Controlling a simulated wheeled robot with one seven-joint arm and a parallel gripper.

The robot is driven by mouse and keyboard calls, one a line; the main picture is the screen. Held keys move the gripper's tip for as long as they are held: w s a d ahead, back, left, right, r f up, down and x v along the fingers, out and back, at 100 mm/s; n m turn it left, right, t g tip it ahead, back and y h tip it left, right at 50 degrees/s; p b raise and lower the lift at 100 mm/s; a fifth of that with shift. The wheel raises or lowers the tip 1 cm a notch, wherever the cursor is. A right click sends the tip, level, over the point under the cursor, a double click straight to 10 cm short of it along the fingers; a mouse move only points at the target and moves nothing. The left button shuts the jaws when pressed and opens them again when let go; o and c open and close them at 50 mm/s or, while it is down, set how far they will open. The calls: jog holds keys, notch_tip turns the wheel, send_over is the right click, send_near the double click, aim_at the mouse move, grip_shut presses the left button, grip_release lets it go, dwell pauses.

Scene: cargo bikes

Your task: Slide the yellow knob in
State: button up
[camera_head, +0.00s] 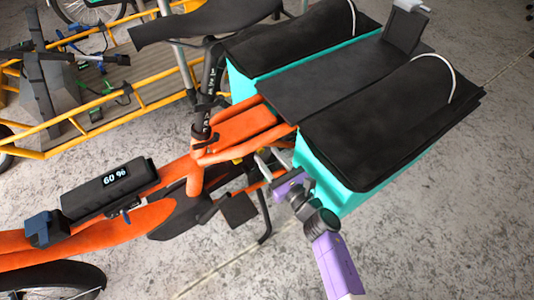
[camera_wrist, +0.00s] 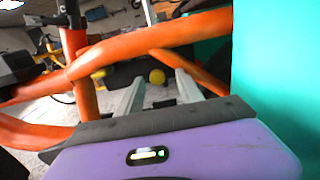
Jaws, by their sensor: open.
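The yellow knob (camera_wrist: 157,77) is a small round ball in the wrist view. It sits on a dark part beneath the orange frame tubes (camera_wrist: 150,45). My gripper (camera_wrist: 160,80) is open, and its two pale fingers point toward the knob, which appears between their tips. The fingers look empty. I cannot tell whether the tips reach the knob's depth. In the head view my gripper (camera_head: 268,155) reaches in beside the orange bike frame (camera_head: 235,125), below the black seat pads. A yellow patch (camera_head: 242,156) shows near the fingertips there; I cannot tell if it is the knob.
A teal cargo box (camera_head: 335,185) with a black pad (camera_head: 385,125) stands close to the right of my gripper; its teal wall (camera_wrist: 275,70) fills the wrist view's right. A black pedal (camera_head: 239,208) is lower left. A yellow-framed cargo bike (camera_head: 90,135) stands behind.

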jog(key=p+v, duration=0.1)
jog(key=v, duration=0.5)
jog(key=shift+s+d, duration=0.15)
jog(key=shift+d, duration=0.05)
jog(key=shift+s, duration=0.1)
jog(key=s+d+r+n+h, duration=0.3)
jog(key=s+d+r+n, duration=0.2)
jog(key=s+n, duration=0.65)
jog(key=s+d+r+n+h, duration=0.3)
jog(key=s+d+r+n, duration=0.15)
jog(key=s+n, duration=0.65)
jog(key=s+d+r+n+h, duration=0.35)
jog(key=s+d+n, duration=0.25)
jog(key=s+n, duration=0.55)
notch_tip(320, 180, up, 27)
jog(key=s+m+p, duration=0.1)
jog(key=m+p, duration=0.3)
jog(key=p, duration=1.8)
jog(key=shift+s+d+m, duration=0.35)
jog(key=shift+d+m, duration=0.05)
jog(key=shift+d, duration=0.05)
